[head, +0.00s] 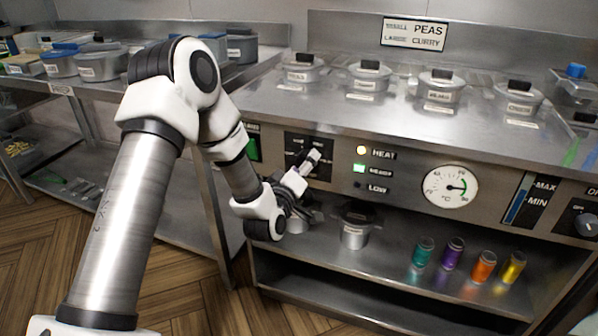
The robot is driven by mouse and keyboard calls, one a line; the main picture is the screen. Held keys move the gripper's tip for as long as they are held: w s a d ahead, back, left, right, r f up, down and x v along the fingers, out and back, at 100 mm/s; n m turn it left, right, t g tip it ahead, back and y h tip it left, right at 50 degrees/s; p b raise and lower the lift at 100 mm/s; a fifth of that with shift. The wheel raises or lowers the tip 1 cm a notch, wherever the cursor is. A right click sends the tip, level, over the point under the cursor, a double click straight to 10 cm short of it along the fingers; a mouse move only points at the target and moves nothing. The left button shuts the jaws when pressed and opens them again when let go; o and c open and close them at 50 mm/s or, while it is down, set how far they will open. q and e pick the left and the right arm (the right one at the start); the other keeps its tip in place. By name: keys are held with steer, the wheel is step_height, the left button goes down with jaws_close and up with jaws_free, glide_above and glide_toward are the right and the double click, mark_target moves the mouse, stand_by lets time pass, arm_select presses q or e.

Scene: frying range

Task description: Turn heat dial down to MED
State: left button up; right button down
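My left gripper (306,164) reaches from the left to the front panel, its fingers in front of a dark square plate (321,170). The fingers hide much of this plate. A dial there cannot be made out clearly, and I cannot tell whether the fingers touch it or are open. My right gripper is not in view.
Lidded steel containers (440,90) stand on the counter above. Below are a pot (355,232) and several coloured shakers (452,252) on a shelf.

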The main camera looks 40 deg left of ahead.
arm_select(q)
steer(key=v, duration=1.1)
steer(key=shift+s, duration=0.35)
steer(key=s+d+f+m+g+h, duration=0.2)
steer(key=s+d+f+m+g, duration=0.15)
steer(key=f, duration=0.65)
steer(key=s+d+f+m+g+h, duration=0.25)
steer(key=d+f, duration=0.25)
steer(key=f, duration=0.5)
steer(key=s+d+f+m+g, duration=0.1)
steer(key=s+f+m+g, duration=0.2)
steer(key=s+f+g, duration=0.5)
steer(key=s+d+f+m+g, duration=0.25)
steer(key=s+f, duration=0.25)
steer(key=s, duration=0.5)
step_height(320, 180, up, 20)
steer(key=s+g+p, duration=0.1)
steer(key=p, duration=1.9)
steer(key=shift+s+a+m, duration=0.3)
steer(key=shift+m, duration=0.15)
